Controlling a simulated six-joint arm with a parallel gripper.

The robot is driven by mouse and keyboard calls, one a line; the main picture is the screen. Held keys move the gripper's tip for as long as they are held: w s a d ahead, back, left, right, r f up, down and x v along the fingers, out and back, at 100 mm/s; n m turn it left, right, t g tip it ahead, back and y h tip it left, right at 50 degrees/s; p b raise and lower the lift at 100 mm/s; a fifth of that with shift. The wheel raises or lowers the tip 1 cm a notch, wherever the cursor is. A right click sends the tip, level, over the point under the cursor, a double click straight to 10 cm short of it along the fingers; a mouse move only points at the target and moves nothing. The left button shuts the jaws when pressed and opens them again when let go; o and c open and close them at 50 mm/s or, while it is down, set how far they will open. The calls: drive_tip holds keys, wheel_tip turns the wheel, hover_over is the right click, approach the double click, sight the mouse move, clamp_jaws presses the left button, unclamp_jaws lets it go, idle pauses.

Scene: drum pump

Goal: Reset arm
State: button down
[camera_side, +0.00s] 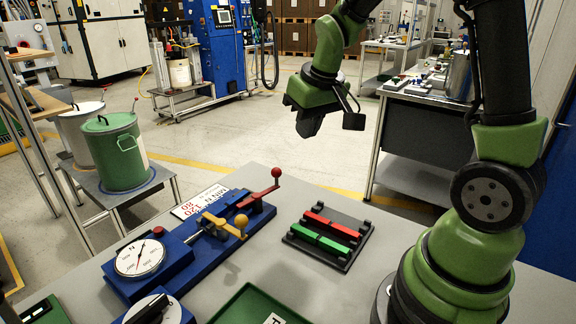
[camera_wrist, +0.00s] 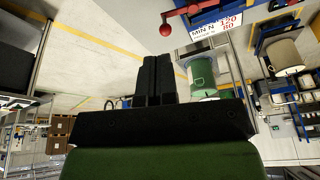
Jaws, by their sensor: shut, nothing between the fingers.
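My gripper (camera_side: 310,122) hangs in the air above the far side of the grey table in the side view, clear of everything on it. In the wrist view its two black fingers (camera_wrist: 153,80) are together with nothing between them. Below it on the table is a blue fixture (camera_side: 160,262) with a round white dial gauge (camera_side: 140,258). A lever with a red ball (camera_side: 276,173) and a lever with a yellow ball (camera_side: 241,222) are on the fixture. The red ball also shows in the wrist view (camera_wrist: 166,30).
A black rack (camera_side: 350,226) holds a red bar (camera_side: 332,224) and a green bar (camera_side: 320,240). A green tray (camera_side: 236,309) and a black knob (camera_side: 150,310) are at the front. A green drum (camera_side: 117,155) stands on a stand at left. Open floor lies behind the table.

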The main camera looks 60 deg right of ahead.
drive_tip(key=s+a+r+t+y, duration=0.1)
drive_tip(key=s+a+r+t, duration=0.1)
drive_tip(key=s+a+r, duration=0.2)
drive_tip(key=s+a+r+t+y, duration=0.1)
drive_tip(key=s+a+r, duration=0.4)
drive_tip(key=s, duration=0.5)
drive_tip(key=shift+s+a+t+y, duration=0.3)
drive_tip(key=shift+a+t+y, duration=0.15)
drive_tip(key=shift+a, duration=0.75)
drive_tip(key=shift+w+r+m, duration=0.1)
drive_tip(key=shift+m, duration=0.2)
